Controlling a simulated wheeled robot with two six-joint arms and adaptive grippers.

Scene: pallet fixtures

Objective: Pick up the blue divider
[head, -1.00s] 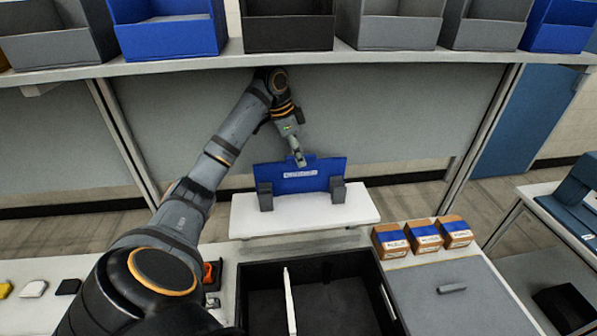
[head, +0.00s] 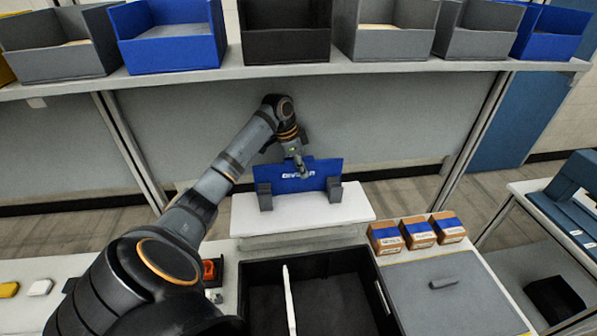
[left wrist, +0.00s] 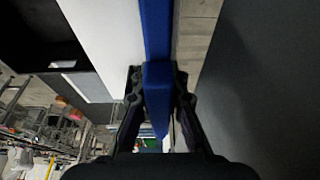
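The blue divider (head: 299,182) is an upright panel with white lettering. It stands between two dark grey holders (head: 264,197) (head: 334,190) on a white raised block (head: 300,213). My left gripper (head: 302,171) is at the panel's top edge, at its middle. In the left wrist view the fingers (left wrist: 159,88) lie one on each side of the divider's top tab (left wrist: 159,76) and look to be touching it. The divider still rests in its holders. My right gripper is in neither view.
A black open crate (head: 345,258) with a thin white upright panel (head: 289,300) stands in front. Small brown-and-blue boxes (head: 418,232) and a grey lid-like panel (head: 455,300) are to its right. A shelf (head: 290,75) with bins runs above my arm.

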